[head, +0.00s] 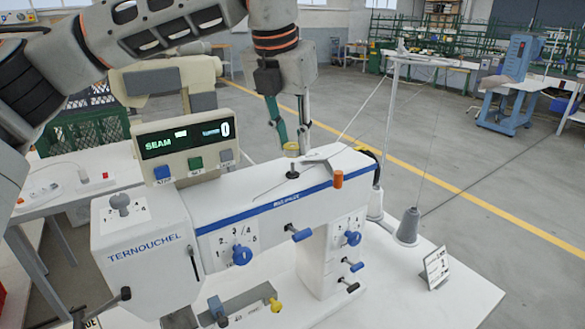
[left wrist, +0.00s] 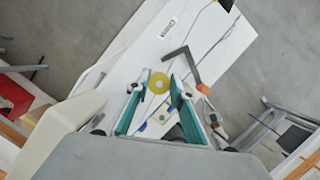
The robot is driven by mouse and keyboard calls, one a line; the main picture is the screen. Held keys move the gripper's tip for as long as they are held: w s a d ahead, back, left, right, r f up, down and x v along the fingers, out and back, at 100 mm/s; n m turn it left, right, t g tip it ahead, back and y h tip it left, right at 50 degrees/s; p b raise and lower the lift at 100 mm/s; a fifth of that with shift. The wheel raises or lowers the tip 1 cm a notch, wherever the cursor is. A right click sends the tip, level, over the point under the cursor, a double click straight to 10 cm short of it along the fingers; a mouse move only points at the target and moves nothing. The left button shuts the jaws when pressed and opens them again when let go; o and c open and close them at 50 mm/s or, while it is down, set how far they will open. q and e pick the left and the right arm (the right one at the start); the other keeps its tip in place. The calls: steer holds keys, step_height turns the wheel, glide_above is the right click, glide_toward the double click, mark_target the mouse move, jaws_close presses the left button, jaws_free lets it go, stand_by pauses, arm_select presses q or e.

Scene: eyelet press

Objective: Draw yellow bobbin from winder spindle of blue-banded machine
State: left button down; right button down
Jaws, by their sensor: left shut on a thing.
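The white sewing machine (head: 165,225) with a blue band stands in the middle of the head view. The yellow bobbin (head: 291,149) is above the machine's top, over the dark winder spindle (head: 292,173). A gap shows between bobbin and spindle base; I cannot tell if the spindle's tip is still inside the bobbin. My left gripper (head: 295,149) points down from above and is shut on the bobbin. In the left wrist view the bobbin (left wrist: 158,83) shows as a yellow ring between the teal fingertips (left wrist: 159,79). My right gripper is not in view.
A display panel (head: 187,142) stands left of the spindle. A thread stand (head: 390,130) with a grey cone (head: 409,227) rises at the right.

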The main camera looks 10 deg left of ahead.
arm_select(q)
steer(key=shift+r, duration=1.55)
